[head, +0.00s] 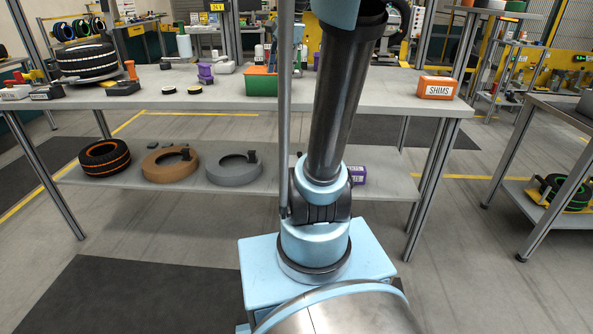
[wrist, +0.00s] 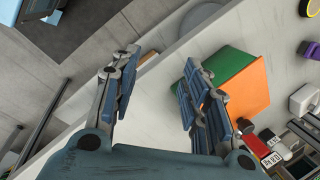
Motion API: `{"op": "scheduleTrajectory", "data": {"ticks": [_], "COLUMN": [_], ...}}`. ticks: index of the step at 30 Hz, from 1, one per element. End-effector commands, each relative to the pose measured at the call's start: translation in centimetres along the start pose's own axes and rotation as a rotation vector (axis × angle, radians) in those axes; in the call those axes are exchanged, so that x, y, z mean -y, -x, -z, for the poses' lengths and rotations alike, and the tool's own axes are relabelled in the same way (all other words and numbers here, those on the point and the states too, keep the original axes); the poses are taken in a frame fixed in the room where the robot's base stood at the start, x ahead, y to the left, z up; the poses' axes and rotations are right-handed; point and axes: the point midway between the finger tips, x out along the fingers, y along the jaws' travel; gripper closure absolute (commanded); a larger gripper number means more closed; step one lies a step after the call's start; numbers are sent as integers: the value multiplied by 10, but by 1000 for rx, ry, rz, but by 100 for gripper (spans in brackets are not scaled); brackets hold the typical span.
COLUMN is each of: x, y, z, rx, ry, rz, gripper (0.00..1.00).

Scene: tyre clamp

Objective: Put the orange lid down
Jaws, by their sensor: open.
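The orange lid (head: 262,71) shows on top of the green box (head: 262,86) on the workbench in the head view, just left of my arm. In the wrist view the orange lid (wrist: 250,90) is a flat orange face beside the green side of the box (wrist: 224,63). My gripper (wrist: 160,88) is open, with nothing seen between its fingers. Its right finger is close to the green box and overlaps it in the picture; I cannot tell whether they touch. My arm hides the gripper in the head view.
Purple blocks (head: 205,73) and two small discs lie left of the box. A large tyre (head: 86,62) is at the bench's left, and an orange SHIMS box (head: 436,87) at its right. The lower shelf (head: 120,186) holds rings. Bare bench top (head: 385,88) lies right of my arm.

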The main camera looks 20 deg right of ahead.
Motion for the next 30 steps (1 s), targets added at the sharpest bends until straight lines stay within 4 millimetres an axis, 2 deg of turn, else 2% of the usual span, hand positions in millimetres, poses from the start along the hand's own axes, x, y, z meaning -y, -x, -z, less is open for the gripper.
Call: {"op": "scheduleTrajectory", "data": {"ticks": [1, 9, 18, 21, 24, 30], "x": [-19, -112, -211, -234, -250, -258], "y": [-11, -73, -152, -173, -188, -198], "z": [-9, -42, -65, -68, -70, -74], "rx": [-9, -60, -99, -106, -110, -112], "ry": [72, 489, 936, 1050, 1126, 1183], "rz": [-6, -51, -118, -139, -153, -164], "gripper": [58, 58, 58, 58, 58, 58]}}
